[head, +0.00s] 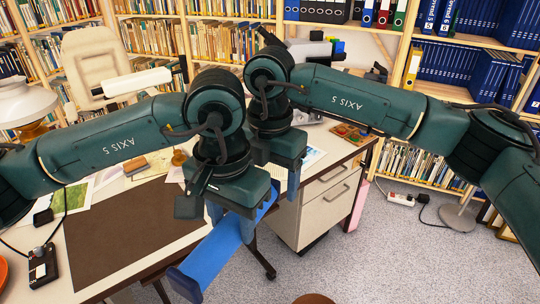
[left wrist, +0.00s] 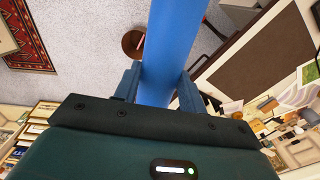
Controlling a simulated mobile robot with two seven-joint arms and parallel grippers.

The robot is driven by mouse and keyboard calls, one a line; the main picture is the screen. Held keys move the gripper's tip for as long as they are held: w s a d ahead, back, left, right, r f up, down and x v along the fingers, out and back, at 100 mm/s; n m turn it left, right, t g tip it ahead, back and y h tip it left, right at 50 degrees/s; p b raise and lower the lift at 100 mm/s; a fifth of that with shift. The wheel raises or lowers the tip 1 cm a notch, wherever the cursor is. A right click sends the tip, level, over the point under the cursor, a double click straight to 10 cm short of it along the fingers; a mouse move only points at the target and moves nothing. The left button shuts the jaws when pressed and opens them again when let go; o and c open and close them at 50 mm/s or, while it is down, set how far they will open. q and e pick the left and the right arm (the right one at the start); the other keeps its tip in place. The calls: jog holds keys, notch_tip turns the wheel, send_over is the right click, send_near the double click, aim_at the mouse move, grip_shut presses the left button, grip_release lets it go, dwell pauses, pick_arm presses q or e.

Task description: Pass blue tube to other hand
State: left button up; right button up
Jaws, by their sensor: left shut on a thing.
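The blue tube (head: 222,247) is held slantwise, its near end low at the left and its far end up toward the right. My left gripper (head: 231,220) is shut on it, and the left wrist view shows the tube (left wrist: 170,45) between the two fingers of the left gripper (left wrist: 160,85). My right gripper (head: 291,182) is close behind and to the right of the left one, near the tube's far end. Its fingers are partly hidden, so I cannot tell whether they are open or touch the tube.
A desk with a brown mat (head: 130,232) lies at the left, with papers and small items on it. A drawer cabinet (head: 325,205) is under its right side. Bookshelves (head: 455,60) line the back. Grey carpet (head: 400,250) is free at the right.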

jog(key=shift+f, duration=0.65)
jog(key=shift+c, duration=0.4)
jog(key=c, duration=1.1)
pick_arm(q)
jog(key=o, duration=1.2)
jog(key=shift+c, duration=0.2)
pick_arm(e)
jog(key=shift+o, duration=0.2)
pick_arm(q)
jog(key=shift+r, duration=0.1)
